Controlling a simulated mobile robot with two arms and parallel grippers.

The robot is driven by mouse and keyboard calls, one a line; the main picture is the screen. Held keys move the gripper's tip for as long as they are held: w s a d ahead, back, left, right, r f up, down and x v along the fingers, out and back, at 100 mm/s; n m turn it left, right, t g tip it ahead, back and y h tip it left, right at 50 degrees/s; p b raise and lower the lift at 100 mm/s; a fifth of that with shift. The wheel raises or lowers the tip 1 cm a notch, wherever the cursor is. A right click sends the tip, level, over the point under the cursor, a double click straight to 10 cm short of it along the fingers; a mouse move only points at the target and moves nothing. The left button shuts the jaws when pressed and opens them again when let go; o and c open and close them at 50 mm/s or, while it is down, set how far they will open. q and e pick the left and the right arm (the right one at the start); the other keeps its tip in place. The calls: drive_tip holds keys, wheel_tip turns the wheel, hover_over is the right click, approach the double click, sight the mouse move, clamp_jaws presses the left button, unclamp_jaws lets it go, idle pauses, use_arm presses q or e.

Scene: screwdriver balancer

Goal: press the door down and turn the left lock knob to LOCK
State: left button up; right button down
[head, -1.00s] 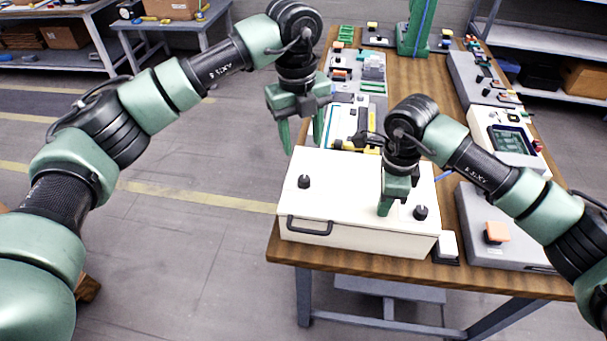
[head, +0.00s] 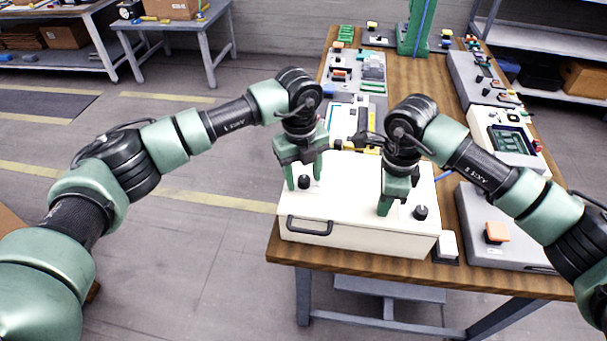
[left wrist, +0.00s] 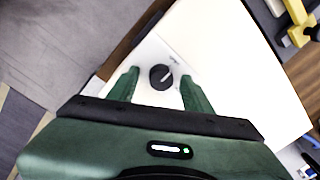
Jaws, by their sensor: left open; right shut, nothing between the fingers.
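A white box with a flat lid, the door (head: 345,190), stands on the wooden table with a dark handle (head: 309,226) on its front. The left lock knob (head: 304,182) is a black dial on the lid; in the left wrist view the knob (left wrist: 162,77) shows a white pointer line. My left gripper (head: 304,187) is open, its fingers on either side of that knob from above; contact cannot be told. My right gripper (head: 384,211) is shut and empty, its tips at the lid near the right knob (head: 420,213). The lid looks flat on the box.
Behind the box are trays of parts (head: 358,70) and a yellow-black tool (head: 362,145). Open floor lies left of the table (head: 285,255).

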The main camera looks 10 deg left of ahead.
drive_tip(key=shift+f, duration=0.1)
use_arm(q)
clamp_jaws()
drive_tip(key=shift+m, duration=0.3)
drive_tip(key=m, duration=0.4)
use_arm(e)
drive_tip(key=shift+d, duration=0.1)
use_arm(q)
drive_tip(key=m, duration=0.4)
drive_tip(key=shift+m+g, duration=0.3)
drive_tip(key=shift+m, duration=0.1)
drive_tip(key=m, duration=0.4)
drive_tip(key=shift+w+m, duration=0.1)
drive_tip(key=shift+m, duration=2.1)
